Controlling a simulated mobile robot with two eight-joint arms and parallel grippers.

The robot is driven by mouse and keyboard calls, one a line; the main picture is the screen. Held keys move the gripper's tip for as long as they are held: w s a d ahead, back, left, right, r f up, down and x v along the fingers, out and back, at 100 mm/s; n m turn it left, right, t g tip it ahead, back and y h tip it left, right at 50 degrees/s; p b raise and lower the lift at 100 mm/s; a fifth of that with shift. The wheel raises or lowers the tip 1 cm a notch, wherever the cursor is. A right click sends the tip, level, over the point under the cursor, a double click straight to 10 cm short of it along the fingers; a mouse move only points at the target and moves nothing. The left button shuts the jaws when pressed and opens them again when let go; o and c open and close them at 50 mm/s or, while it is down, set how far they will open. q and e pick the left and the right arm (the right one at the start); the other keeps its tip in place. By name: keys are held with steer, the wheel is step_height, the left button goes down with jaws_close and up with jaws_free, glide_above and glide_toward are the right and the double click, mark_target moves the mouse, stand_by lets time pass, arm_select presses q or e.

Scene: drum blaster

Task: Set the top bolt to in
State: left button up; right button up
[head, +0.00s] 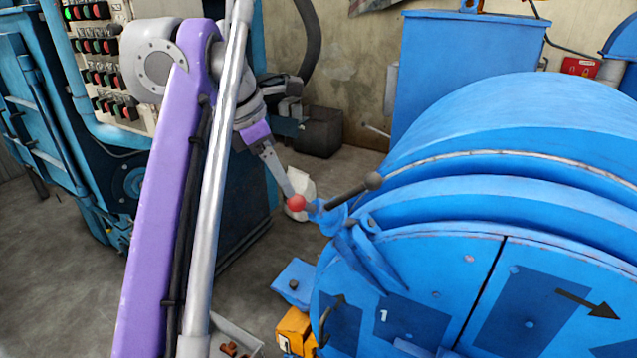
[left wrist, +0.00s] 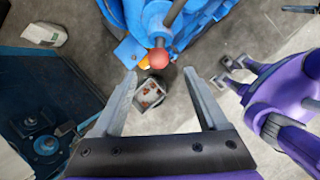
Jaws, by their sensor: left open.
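The top bolt (head: 335,218) is a blue fitting on the upper left rim of the blue drum. My left gripper (head: 285,190) is close to the red knob in the head view. In the left wrist view its two fingers (left wrist: 160,78) are spread, with the red knob just beyond the tips and between their lines. I see no grip on it.
The large blue drum (head: 480,210) fills the right side. A control panel (head: 105,65) with several buttons stands at the left. Below the bolt are an orange block (head: 293,328) and a bin (left wrist: 150,97) holding reddish pieces. A pale sack (left wrist: 45,34) lies on the floor.

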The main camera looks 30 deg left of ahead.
mark_target(297, 203)
arm_select(q)
steer(key=f, duration=0.1)
steer(key=f+n+b, duration=0.1)
steer(key=shift+w+f, duration=0.3)
steer(key=shift+f, duration=0.05)
steer(key=x, duration=0.4)
steer(key=b+x, duration=0.1)
steer(key=x, duration=0.1)
steer(key=shift+w+d+f, duration=0.2)
steer(key=shift+w+f, duration=0.05)
steer(key=shift+w, duration=0.15)
arm_select(e)
steer(key=shift+s+f, duration=0.3)
steer(key=shift+f, duration=0.35)
steer(key=shift+s+f, duration=0.3)
steer(key=shift+f, duration=0.3)
arm_select(q)
jaws_close()
